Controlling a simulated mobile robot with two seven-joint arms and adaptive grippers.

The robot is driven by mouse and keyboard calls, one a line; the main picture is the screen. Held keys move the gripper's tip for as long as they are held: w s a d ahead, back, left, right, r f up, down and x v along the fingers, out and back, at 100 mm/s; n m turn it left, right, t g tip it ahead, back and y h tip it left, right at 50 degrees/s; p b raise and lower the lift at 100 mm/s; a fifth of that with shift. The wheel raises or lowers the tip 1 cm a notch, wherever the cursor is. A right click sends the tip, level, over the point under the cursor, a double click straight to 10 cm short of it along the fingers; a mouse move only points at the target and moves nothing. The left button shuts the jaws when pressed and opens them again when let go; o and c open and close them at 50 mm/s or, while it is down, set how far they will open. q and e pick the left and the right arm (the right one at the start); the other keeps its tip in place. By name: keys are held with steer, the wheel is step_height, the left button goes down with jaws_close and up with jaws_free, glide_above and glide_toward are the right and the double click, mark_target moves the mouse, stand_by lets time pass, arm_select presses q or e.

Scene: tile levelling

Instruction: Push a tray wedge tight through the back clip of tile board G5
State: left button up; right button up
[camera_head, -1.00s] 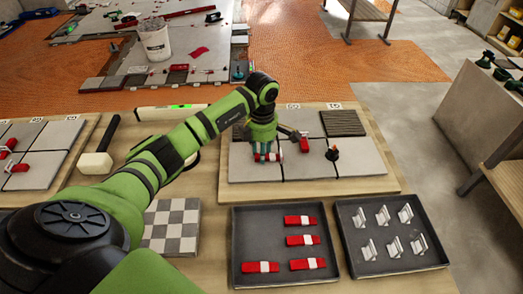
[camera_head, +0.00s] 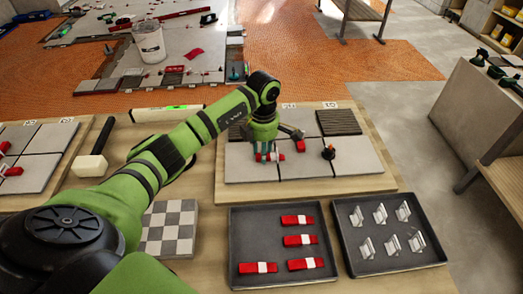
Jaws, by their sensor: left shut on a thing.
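The tile board (camera_head: 372,184) lies on the table right of centre, with grey tiles and a dark ribbed tile (camera_head: 338,122). Its labels are too small to read. My left gripper (camera_head: 268,156) reaches down onto the board's middle seam. It is shut on a red wedge (camera_head: 262,158), which it partly covers; the clip there is mostly hidden, so I cannot tell how deep the wedge sits. Another red wedge (camera_head: 300,146) stands just right of the gripper. A tray (camera_head: 238,215) holds several spare red-and-white wedges (camera_head: 297,220). My right gripper is not in view.
A second tray (camera_head: 352,265) holds several white clips (camera_head: 379,216). A black knobbed tool (camera_head: 328,153) stands on the right tiles. A checkered tile (camera_head: 169,225), a mallet (camera_head: 90,165) and a level (camera_head: 166,113) lie left. Another tile board (camera_head: 38,160) is at far left.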

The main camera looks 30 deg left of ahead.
arm_select(q)
steer(key=shift+w+d+r, duration=0.1)
steer(key=shift+w+d, duration=0.4)
steer(key=shift+d, duration=0.05)
stand_by(0.8)
steer(key=o, duration=0.9)
steer(key=shift+r, duration=0.1)
steer(key=shift+d, duration=0.1)
